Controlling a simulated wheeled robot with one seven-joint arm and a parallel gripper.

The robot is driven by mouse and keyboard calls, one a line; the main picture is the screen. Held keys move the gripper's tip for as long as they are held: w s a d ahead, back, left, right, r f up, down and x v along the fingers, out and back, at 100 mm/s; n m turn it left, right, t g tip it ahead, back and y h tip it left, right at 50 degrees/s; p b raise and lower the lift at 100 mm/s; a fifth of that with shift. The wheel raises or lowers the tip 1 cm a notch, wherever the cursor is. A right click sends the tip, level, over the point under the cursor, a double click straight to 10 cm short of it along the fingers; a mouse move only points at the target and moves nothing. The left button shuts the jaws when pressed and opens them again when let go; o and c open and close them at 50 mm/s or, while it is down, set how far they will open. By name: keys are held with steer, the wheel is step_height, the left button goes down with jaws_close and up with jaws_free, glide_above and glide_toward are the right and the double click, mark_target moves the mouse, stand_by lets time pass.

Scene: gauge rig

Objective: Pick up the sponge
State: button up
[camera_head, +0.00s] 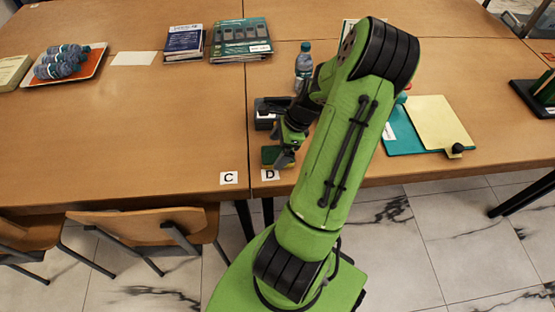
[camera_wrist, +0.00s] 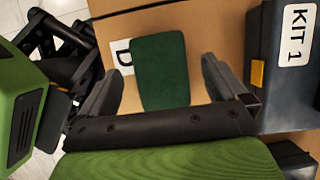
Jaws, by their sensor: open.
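The sponge (camera_wrist: 160,72) is a dark green rounded block lying on the wooden table in the wrist view, beside the label D and partly covering it. It also shows in the head view (camera_head: 268,154) near the table's front edge, partly hidden by my gripper. My gripper (camera_wrist: 165,85) is open in the wrist view, with one finger on each side of the sponge and a gap to both. In the head view my gripper (camera_head: 284,158) points down at the sponge. I cannot tell how far above the table the fingertips are.
A dark case marked KIT 1 (camera_wrist: 285,70) stands right of the sponge in the wrist view. A water bottle (camera_head: 303,62) stands behind my gripper. A teal clipboard (camera_head: 405,143) lies right of my arm. Chairs (camera_head: 145,225) stand at the front left. The table's left middle is clear.

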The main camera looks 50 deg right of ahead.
mark_target(276, 154)
steer(key=x, duration=0.2)
steer(key=shift+f, duration=0.35)
steer(key=shift+r, duration=0.1)
steer(key=c, duration=1.1)
steer(key=shift+c, duration=0.3)
step_height(276, 154, up, 10)
steer(key=p, duration=0.3)
steer(key=shift+p, duration=0.4)
steer(key=o, duration=0.4)
steer(key=shift+c, duration=1.3)
